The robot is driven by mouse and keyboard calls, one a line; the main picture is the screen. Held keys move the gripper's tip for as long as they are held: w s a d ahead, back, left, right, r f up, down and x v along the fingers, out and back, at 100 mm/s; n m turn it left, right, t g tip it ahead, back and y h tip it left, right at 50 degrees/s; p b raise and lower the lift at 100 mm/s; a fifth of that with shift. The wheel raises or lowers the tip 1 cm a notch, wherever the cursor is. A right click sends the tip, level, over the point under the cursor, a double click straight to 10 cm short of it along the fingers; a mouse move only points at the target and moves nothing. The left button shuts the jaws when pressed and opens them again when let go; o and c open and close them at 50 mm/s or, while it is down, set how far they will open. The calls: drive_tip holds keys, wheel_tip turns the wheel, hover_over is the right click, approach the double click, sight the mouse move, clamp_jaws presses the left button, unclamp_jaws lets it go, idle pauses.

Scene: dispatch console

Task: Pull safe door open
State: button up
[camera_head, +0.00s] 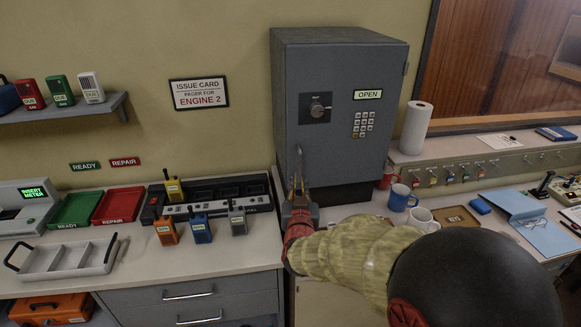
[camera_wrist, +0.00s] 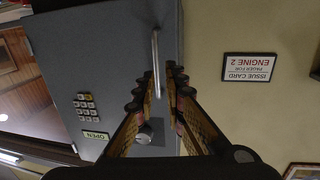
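The grey safe (camera_head: 340,110) stands on the counter, and its door looks shut flush. The door carries a dial (camera_head: 317,110), a keypad (camera_head: 363,125) and a lit "OPEN" sign (camera_head: 368,94). A vertical bar handle (camera_head: 300,160) sits low on the door's left side. My gripper (camera_head: 298,185) is at the handle's lower part. In the wrist view, which is upside down, the handle (camera_wrist: 155,50) lies between the fingertips of my gripper (camera_wrist: 161,72). The fingers are apart with a gap between them. Whether they touch the handle cannot be told.
Several pagers, including an orange one (camera_head: 166,231), and a white divided tray (camera_head: 68,258) lie on the left counter. A blue mug (camera_head: 400,198) and a red mug (camera_head: 388,178) stand close to the safe's right.

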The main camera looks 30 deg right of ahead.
sight(300, 166)
drive_tip(key=x, duration=0.2)
drive_tip(key=r+x, duration=0.1)
drive_tip(key=x, duration=0.2)
drive_tip(key=b+x, duration=0.1)
drive_tip(key=x, duration=0.1)
drive_tip(key=shift+w+d+r, duration=0.2)
drive_tip(key=shift+d+r, duration=0.05)
drive_tip(key=shift+d, duration=0.2)
drive_tip(key=shift+c, duration=0.8)
clamp_jaws()
